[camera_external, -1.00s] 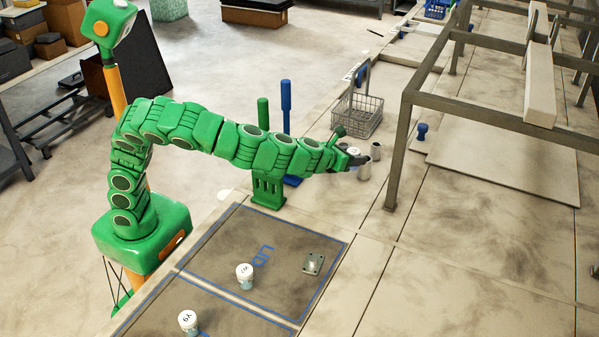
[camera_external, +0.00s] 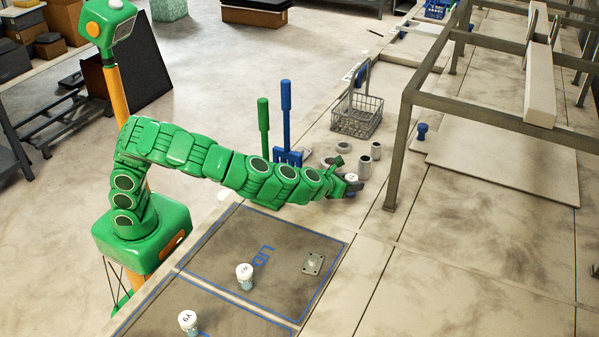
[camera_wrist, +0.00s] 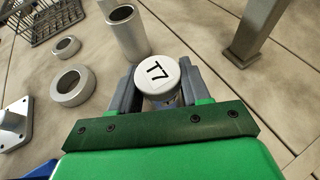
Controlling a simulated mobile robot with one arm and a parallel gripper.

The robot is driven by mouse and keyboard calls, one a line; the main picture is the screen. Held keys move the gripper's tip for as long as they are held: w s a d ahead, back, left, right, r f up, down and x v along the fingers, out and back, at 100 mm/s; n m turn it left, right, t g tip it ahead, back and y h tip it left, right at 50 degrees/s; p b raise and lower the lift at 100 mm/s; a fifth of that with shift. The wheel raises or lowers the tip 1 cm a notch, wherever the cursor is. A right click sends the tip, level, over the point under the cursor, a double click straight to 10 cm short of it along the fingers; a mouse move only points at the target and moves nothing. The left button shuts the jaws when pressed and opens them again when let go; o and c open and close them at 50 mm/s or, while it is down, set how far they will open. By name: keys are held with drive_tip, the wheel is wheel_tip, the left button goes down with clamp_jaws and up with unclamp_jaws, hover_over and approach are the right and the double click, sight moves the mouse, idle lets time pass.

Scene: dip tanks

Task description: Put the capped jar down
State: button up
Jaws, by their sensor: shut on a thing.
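The capped jar (camera_wrist: 157,76) has a white lid marked T7 and sits between my gripper's two fingers (camera_wrist: 158,88) in the wrist view. In the external view the jar (camera_external: 351,178) shows at the end of my arm, in my gripper (camera_external: 350,186), above the pale worktop between the marked mat and the metal frame. My gripper is shut on the jar. The jar's lower body is mostly hidden by the gripper, so I cannot tell whether its base touches the worktop.
A metal tube (camera_wrist: 125,32) stands just beyond the jar, with rings (camera_wrist: 73,86) to its left. A wire basket (camera_external: 357,115) stands farther back. A frame post (camera_external: 396,160) rises to the right. Jars W7 (camera_external: 245,275) and Y9 (camera_external: 188,321) stand on the blue-lined mats.

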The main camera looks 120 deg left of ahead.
drive_tip(key=shift+f, duration=0.15)
drive_tip(key=o, duration=1.2)
drive_tip(key=shift+c, duration=0.2)
drive_tip(key=shift+s+d+r, duration=0.1)
drive_tip(key=shift+d+r, duration=0.1)
drive_tip(key=shift+v, duration=5.8)
drive_tip(key=shift+f, duration=0.1)
